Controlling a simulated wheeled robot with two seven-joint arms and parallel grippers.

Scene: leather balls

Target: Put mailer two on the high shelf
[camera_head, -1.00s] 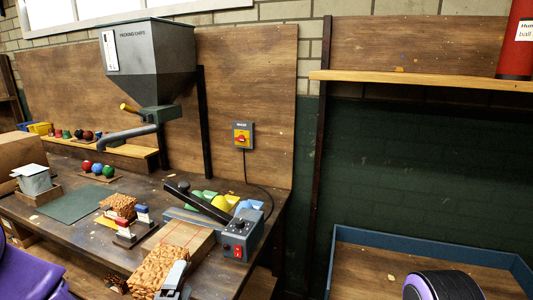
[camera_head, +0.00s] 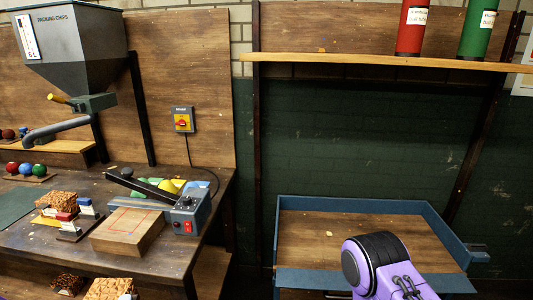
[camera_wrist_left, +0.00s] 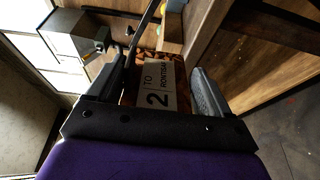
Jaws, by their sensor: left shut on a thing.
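Mailer two (camera_wrist_left: 158,92), an orange-brown patterned packet with a white label reading "2", is between the fingers of my left gripper (camera_wrist_left: 158,88) in the left wrist view. The gripper is shut on it. In the head view the mailer (camera_head: 106,290) shows at the bottom edge, partly cut off, in front of the workbench. The high shelf (camera_head: 330,60) is a light wooden board at the upper right, with bare room on its left and middle. My right gripper is not in view; only a purple part of my arm shows.
A red canister (camera_head: 411,28) and a green canister (camera_head: 477,32) stand on the shelf's right part. Below is a blue-rimmed tray (camera_head: 300,240). The workbench holds a sealer (camera_head: 185,212), a wooden block (camera_head: 128,230) and another patterned packet (camera_head: 57,199). A hopper (camera_head: 75,45) hangs at left.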

